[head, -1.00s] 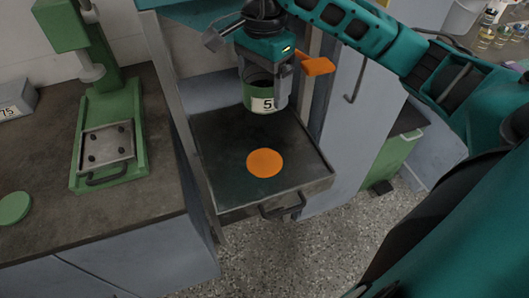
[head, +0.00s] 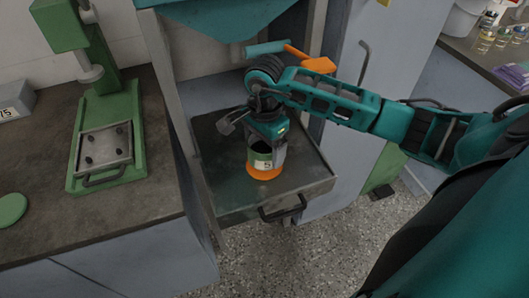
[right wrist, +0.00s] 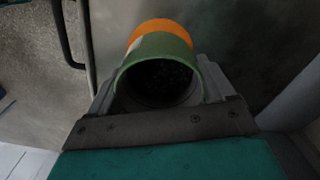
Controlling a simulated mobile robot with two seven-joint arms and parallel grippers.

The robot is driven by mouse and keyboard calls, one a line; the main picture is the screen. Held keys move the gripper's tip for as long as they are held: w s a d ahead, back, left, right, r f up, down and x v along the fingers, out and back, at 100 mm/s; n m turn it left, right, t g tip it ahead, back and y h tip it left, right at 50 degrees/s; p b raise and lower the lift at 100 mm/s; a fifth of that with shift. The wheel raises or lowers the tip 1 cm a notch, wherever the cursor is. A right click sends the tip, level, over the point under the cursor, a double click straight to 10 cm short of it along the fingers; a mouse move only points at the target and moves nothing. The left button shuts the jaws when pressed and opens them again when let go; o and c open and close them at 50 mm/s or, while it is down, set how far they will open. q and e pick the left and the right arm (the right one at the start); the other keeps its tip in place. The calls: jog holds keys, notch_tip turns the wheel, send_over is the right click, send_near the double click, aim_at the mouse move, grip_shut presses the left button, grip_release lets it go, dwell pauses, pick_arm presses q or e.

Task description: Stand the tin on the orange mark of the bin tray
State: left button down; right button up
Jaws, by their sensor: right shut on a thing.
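The tin (head: 262,160) is green with a pale label reading 5, and it is upright in my right gripper (head: 265,150). The gripper is shut on it from above. In the right wrist view the open tin (right wrist: 160,76) shows its dark inside between the fingers (right wrist: 158,90). The orange mark (head: 263,174) on the bin tray (head: 222,178) shows just below and in front of the tin in the head view. It also shows beyond the tin's rim in the right wrist view (right wrist: 158,28). I cannot tell whether the tin touches the tray. My left gripper is not in view.
The tray has a raised rim and a dark front handle (head: 282,207). An orange lever (head: 312,60) is behind my right arm. A green press (head: 108,150) and a green disc (head: 12,208) are on the left bench. The tray around the mark is clear.

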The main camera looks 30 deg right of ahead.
notch_tip(320, 180, down, 2)
jog(key=shift+f, duration=0.2)
jog(key=shift+f, duration=0.2)
jog(key=o, duration=0.9)
jog(key=shift+o, duration=0.2)
jog(key=shift+r, duration=0.5)
notch_tip(320, 180, up, 12)
jog(key=shift+f, duration=0.25)
